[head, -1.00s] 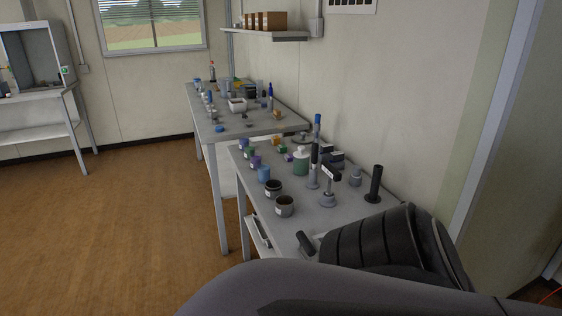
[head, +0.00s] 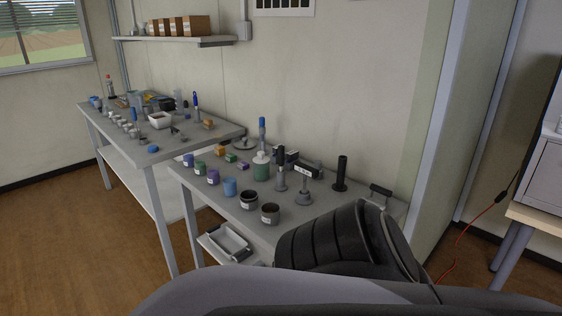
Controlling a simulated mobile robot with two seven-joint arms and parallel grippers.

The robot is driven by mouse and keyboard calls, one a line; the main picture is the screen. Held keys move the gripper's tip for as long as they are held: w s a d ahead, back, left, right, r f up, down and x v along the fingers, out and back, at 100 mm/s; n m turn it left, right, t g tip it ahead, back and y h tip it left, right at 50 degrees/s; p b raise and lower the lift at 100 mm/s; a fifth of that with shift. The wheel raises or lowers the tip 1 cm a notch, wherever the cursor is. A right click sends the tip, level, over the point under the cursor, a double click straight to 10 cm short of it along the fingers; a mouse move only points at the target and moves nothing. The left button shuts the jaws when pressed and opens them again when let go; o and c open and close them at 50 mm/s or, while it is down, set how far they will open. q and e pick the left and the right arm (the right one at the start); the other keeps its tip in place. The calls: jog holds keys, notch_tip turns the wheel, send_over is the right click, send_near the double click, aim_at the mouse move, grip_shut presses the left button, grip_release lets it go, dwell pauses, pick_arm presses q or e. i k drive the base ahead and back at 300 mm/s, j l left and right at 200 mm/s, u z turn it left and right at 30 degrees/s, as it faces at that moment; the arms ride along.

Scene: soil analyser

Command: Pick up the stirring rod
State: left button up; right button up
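I cannot single out a stirring rod for certain at this size. On the near bench (head: 330,212) a tall slim item with a blue top (head: 262,128) stands behind a green-and-white bottle (head: 261,170). On the far table (head: 205,137) a thin upright item with a blue handle (head: 195,100) stands near the back right, and a shorter blue-topped one (head: 134,115) stands nearer its left side. Neither gripper shows in the head view. A dark ribbed part and grey shell, apparently my own body, cover the bottom and the near bench's front right.
The near bench holds several cups, including a dark-filled one (head: 270,214), and a black upright cylinder (head: 341,172). A white tray (head: 229,241) sits below its front edge. A shelf (head: 180,42) with brown boxes hangs above. Open floor (head: 120,235) lies at left.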

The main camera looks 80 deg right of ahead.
aim_at(280, 149)
jog(key=i+z, duration=0.2)
jog(key=z, duration=0.15)
jog(key=i+z, duration=0.2)
jog(key=z, duration=0.2)
jog(key=i+j+z, duration=0.1)
jog(key=z, duration=0.25)
jog(key=i+z, duration=0.15)
jog(key=z, duration=0.2)
jog(key=i+j+z, duration=0.15)
jog(key=z, duration=0.25)
jog(key=i+j+z, duration=0.15)
jog(key=z, duration=0.2)
jog(key=i+j+z, duration=0.15)
jog(key=z, duration=0.35)
jog(key=i+j+z, duration=0.2)
jog(key=z, duration=0.3)
jog(key=i+j+z, duration=0.1)
jog(key=j+z, duration=0.15)
jog(key=z, duration=0.25)
jog(key=j+z, duration=0.3)
jog(key=z, duration=0.2)
jog(key=i+j+z, duration=0.1)
jog(key=j+z, duration=0.6)
